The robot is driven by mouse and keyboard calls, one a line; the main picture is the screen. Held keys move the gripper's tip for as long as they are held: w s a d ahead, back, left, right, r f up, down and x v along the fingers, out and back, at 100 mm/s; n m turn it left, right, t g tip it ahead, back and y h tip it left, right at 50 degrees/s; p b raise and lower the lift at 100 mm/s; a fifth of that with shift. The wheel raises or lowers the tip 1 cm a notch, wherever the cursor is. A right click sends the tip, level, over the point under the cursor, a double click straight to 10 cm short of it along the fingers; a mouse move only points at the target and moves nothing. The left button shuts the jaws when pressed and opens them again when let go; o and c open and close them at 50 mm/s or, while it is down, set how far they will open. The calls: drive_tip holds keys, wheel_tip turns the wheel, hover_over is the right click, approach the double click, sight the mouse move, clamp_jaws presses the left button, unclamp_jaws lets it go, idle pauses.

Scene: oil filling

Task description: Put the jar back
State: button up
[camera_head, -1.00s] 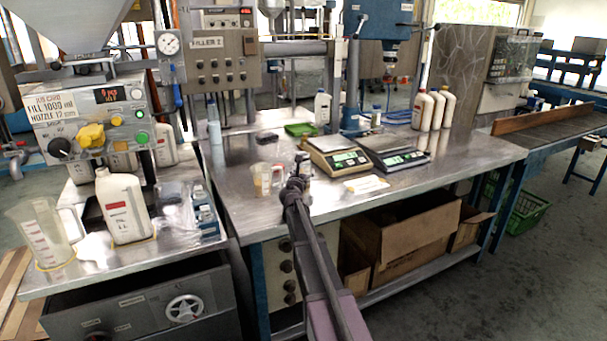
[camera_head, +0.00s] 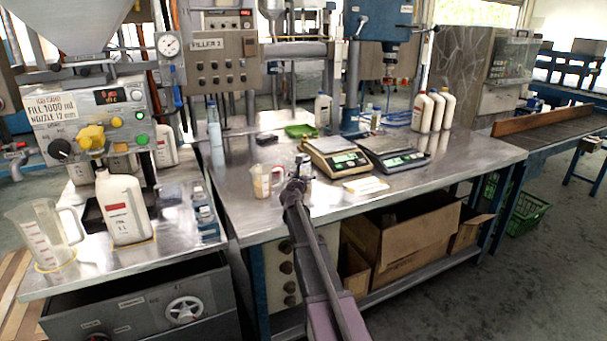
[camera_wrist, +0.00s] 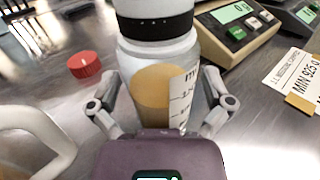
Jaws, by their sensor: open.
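The jar (camera_wrist: 152,92) stands upright on the steel bench in the wrist view, with amber contents, a white printed label and a black band near its top. My gripper (camera_wrist: 162,84) is open, with one finger on each side of the jar's body. I cannot tell whether the fingers touch it. In the head view my gripper (camera_head: 298,184) is over the bench, just left of the scales, and largely hides the jar.
A measuring jug (camera_head: 264,181) stands close to the left of my gripper; its handle shows in the wrist view (camera_wrist: 38,130). A red cap (camera_wrist: 84,66) lies behind it. Two scales (camera_head: 335,158) and white label cards (camera_head: 366,185) are to the right. The bench's front right is clear.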

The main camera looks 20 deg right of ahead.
drive_tip(key=v, duration=1.2)
idle(0.7)
